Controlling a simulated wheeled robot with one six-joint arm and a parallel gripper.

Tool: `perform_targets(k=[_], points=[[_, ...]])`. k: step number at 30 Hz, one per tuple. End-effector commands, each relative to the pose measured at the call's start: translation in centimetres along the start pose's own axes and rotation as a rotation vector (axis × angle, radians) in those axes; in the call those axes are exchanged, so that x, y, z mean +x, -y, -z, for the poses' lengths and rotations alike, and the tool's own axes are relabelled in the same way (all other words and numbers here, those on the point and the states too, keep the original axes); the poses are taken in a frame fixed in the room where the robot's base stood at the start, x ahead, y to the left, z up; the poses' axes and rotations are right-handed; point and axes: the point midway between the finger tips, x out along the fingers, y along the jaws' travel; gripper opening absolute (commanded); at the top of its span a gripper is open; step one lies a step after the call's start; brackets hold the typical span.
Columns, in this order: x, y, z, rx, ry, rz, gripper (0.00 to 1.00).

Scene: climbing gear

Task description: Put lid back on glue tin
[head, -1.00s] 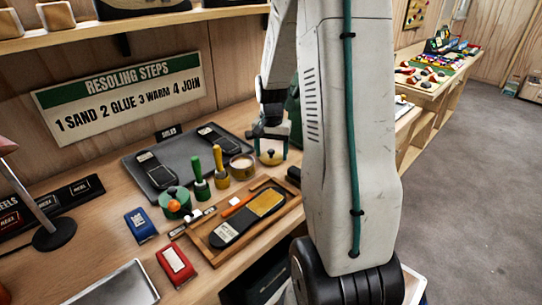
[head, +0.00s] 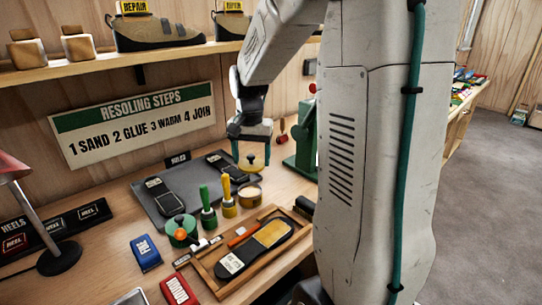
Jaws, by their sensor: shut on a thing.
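My gripper (head: 252,154) is shut on a round yellow lid (head: 251,165) with a small knob, its fingers on either side. The lid hangs about level above the table. The open glue tin (head: 249,198), yellowish with pale contents, stands below it in the picture, at the right edge of the dark tray. A gap shows between lid and tin; whether the lid is straight above the tin I cannot tell from this one angle.
Brushes with a green handle (head: 207,201) and a yellow handle (head: 227,190) stand upright just left of the tin. A green tin (head: 181,232) is farther left. A wooden tray (head: 207,270) with a sole lies in front. A green machine (head: 304,143) stands to the right.

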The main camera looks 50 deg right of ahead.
Motion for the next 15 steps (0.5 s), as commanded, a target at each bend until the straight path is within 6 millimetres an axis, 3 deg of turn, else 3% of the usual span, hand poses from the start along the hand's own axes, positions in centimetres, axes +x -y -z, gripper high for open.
perform_targets(k=[3, 15], points=[[0.1, 0.6, -1.7, 0.050, 0.010, -0.005, 0.48], [2.8, 0.4, -1.7, 0.093, 0.015, -0.009, 0.48]])
